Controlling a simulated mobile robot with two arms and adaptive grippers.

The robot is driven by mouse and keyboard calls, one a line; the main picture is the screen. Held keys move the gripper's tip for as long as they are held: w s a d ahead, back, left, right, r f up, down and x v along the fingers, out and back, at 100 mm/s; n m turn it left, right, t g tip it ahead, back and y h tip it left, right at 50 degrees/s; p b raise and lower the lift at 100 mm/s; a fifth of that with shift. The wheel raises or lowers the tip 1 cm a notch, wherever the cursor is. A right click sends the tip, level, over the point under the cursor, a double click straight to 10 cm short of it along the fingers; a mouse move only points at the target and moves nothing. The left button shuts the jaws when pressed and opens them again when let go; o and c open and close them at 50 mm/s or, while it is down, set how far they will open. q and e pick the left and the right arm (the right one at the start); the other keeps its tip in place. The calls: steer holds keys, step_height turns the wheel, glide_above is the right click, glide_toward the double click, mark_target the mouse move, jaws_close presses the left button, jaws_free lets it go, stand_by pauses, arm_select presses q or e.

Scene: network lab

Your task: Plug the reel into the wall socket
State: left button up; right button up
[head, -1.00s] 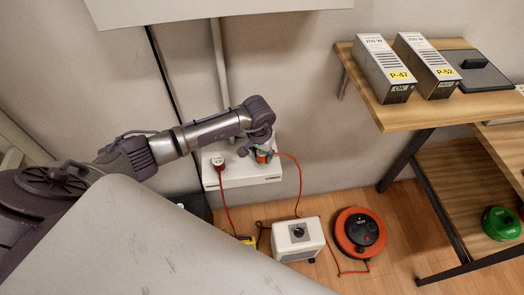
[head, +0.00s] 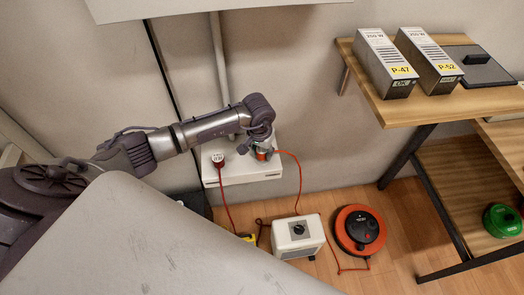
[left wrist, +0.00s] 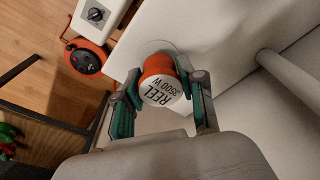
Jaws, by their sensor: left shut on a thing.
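The orange reel plug (left wrist: 160,80), with a white face reading "REEL 3500 W", is between the fingers of my left gripper (left wrist: 163,96), which is shut on it. In the head view my left gripper (head: 258,149) holds the plug at the right part of the white wall socket box (head: 246,174). The plug sits against or very close to the box; whether it is seated is hidden. A red cord runs from it to the floor. The orange cable reel (head: 359,230) lies on the floor; it also shows in the left wrist view (left wrist: 88,60). My right gripper is not in view.
Another red plug with a white face (head: 218,160) sits in the box's left part. A white heater-like box (head: 297,236) stands on the floor beside the reel. A wooden bench (head: 420,108) with two grey units stands at right.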

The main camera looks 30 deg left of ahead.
mark_target(261, 150)
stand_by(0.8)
arm_select(q)
steer(key=shift+b, duration=0.5)
stand_by(0.5)
steer(key=shift+f+b, duration=0.65)
steer(key=o, duration=1.1)
steer(key=shift+o, duration=0.2)
steer(key=shift+s+r, duration=0.15)
steer(key=shift+r, duration=1.2)
steer(key=shift+s+r, duration=0.2)
steer(key=shift+r, duration=1.1)
steer(key=shift+s+r, duration=0.15)
steer(key=shift+r, duration=1.2)
